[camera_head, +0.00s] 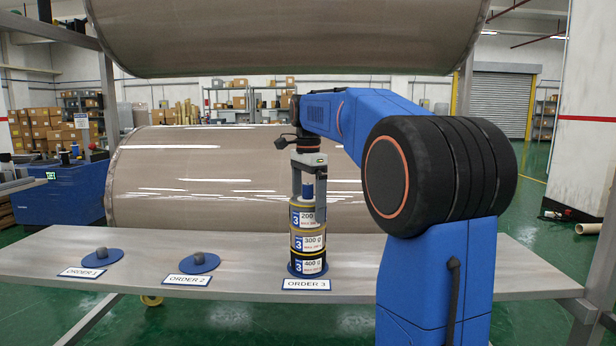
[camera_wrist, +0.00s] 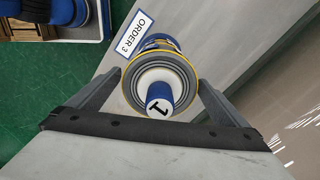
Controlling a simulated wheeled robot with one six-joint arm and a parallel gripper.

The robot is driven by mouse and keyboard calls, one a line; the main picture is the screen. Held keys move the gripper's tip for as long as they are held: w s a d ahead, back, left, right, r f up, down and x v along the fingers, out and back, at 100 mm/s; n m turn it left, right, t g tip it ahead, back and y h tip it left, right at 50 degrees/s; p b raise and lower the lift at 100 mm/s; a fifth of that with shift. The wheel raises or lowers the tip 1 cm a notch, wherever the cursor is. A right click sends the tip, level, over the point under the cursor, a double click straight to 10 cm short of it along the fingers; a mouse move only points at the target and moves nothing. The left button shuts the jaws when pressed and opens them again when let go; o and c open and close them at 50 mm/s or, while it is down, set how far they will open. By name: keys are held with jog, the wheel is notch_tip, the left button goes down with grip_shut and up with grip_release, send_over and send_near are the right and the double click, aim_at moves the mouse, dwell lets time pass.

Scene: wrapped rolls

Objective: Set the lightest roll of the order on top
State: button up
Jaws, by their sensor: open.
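A stack of wrapped rolls stands upright behind the ORDER 3 label (camera_head: 306,284). The bottom roll (camera_head: 309,266) is marked 400 g, the middle roll (camera_head: 308,242) 300 g, and the top roll (camera_head: 306,217) 200. The top roll has a blue core sticking up; in the wrist view this core (camera_wrist: 159,95) has a white end marked 1. My gripper (camera_head: 308,190) points down over the stack, open. In the wrist view its fingers lie on either side of the top roll, with gaps that look narrow. The lower rolls are mostly hidden there.
The grey shelf (camera_head: 240,258) is otherwise clear. Large brown rolls lie behind the shelf (camera_head: 200,180) and overhead (camera_head: 280,35).

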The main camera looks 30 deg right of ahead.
notch_tip(320, 180, up, 16)
jog(key=shift+r, duration=0.25)
dwell(0.8)
jog(key=s+a+f+n+t, duration=0.1)
jog(key=s+a+f+n, duration=0.4)
jog(key=s+f, duration=0.5)
jog(key=s+a+f+n+t, duration=0.2)
jog(key=s+a+f+n, duration=0.3)
jog(key=s+f, duration=0.5)
jog(key=s+a+f+n+t, duration=0.1)
jog(key=s+a+f+n, duration=0.5)
jog(key=f, duration=1.2)
jog(key=s+n, duration=0.3)
jog(key=s, duration=0.1)
jog(key=shift+s+f+t, duration=0.15)
jog(key=shift+f+t, duration=0.05)
jog(key=shift+t, duration=0.2)
